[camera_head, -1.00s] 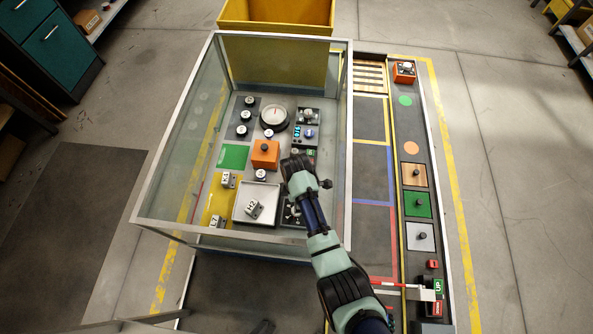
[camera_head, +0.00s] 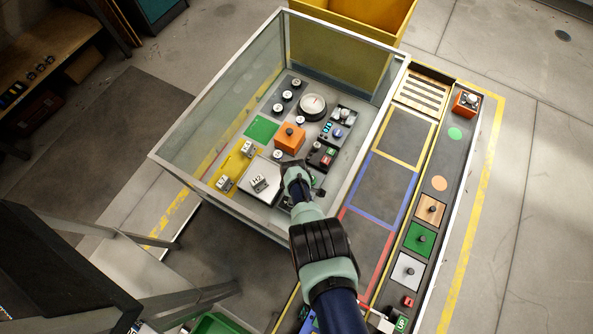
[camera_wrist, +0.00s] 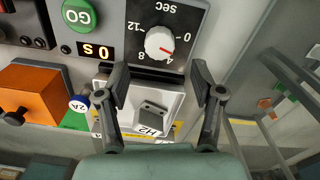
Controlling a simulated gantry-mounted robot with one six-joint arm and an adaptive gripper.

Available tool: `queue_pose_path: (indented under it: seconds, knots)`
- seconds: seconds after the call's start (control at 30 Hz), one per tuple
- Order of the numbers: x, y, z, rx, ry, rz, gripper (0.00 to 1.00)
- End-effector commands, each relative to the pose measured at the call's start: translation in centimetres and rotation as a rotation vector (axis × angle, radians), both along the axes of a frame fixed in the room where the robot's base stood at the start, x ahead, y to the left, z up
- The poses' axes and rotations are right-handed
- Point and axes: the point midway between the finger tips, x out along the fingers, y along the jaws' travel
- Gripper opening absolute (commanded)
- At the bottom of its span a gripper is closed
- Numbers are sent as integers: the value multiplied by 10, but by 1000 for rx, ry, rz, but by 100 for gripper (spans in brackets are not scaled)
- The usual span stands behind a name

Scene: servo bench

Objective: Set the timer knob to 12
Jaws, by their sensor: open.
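The timer knob (camera_wrist: 160,43) is a round white knob on a dark dial panel marked 0, 4, 8, 12 and SEC in the wrist view. Its red pointer mark points towards the 4. My gripper (camera_wrist: 160,70) is open, with nothing between its fingers. The knob appears just beyond the fingertips, about midway between them, and I see no contact. A display (camera_wrist: 97,51) beside the dial reads 0 S, and a green GO button (camera_wrist: 80,15) sits above it. In the head view my gripper (camera_head: 290,168) is over the bench's near part and hides the dial.
Clear walls with a metal rim (camera_head: 210,102) surround the bench. A strip with coloured squares (camera_head: 422,238) runs along the right.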

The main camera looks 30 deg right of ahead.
Motion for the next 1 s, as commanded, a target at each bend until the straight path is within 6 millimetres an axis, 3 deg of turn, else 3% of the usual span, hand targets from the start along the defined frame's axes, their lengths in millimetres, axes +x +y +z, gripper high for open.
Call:
queue_pose_path:
  seconds: [0.03, 0.27, 0.6, 0.9, 1.0]
  knots:
    - [0, 0, -18, 1, 1, 0, 67]
    - [0, 0, -57, 0, 0, 0, 67]
    - [0, 0, -60, 0, 0, 0, 67]
    - [0, 0, -60, 0, 0, 0, 18]
    - [0, 0, -60, 0, 0, 0, 7]
